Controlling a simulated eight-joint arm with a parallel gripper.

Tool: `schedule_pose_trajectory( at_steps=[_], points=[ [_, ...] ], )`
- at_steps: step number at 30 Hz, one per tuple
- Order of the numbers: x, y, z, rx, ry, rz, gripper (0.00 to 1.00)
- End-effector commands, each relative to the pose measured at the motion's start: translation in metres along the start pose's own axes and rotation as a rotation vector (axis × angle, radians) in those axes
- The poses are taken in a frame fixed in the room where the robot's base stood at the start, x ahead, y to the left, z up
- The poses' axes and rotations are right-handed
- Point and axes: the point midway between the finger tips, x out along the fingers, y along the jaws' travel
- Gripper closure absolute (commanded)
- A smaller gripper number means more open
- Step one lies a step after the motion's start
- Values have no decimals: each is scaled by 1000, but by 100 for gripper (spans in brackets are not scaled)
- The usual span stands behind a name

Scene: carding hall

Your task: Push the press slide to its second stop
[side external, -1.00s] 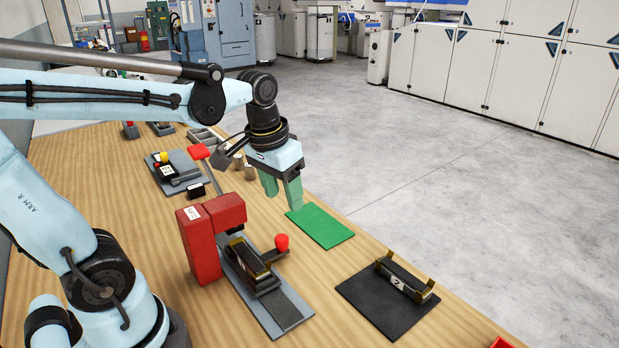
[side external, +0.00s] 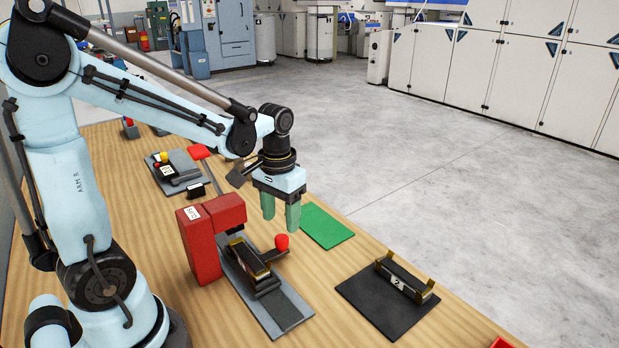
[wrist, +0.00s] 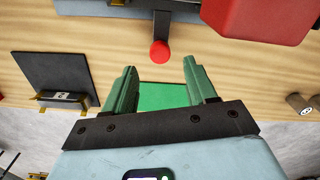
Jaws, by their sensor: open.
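The red press (side external: 203,243) stands on the bench with a grey rail (side external: 284,311) running out from under it. Its dark slide (side external: 266,285) sits on the rail just in front of the press head, carrying a black part with brass-coloured ends. A side arm on the slide ends in a red knob (side external: 281,242), also in the wrist view (wrist: 159,51). My gripper (side external: 280,222) points down with its green fingers apart and empty, behind the knob in the side view. In the wrist view the knob shows beyond the gap between the fingertips (wrist: 159,68). Contact is not visible.
A green mat (side external: 325,227) lies beside my gripper. A black mat (side external: 363,303) at the front right bears a part marked 2 (side external: 399,283). The press lever's red handle (side external: 199,152) rises behind the press. A small device (side external: 176,172) stands further back.

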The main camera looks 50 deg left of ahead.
Motion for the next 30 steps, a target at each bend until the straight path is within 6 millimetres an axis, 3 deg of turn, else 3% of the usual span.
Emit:
schedule_pose_trajectory(
  at_steps=[12, 24, 25, 30],
  points=[
    [43, 0, -1, 0, 0, 0, 44],
    [48, 0, 0, 0, 0, 0, 44],
    [48, 0, 0, 0, 0, 0, 45],
    [48, 0, 0, 0, 0, 0, 71]
  ],
)
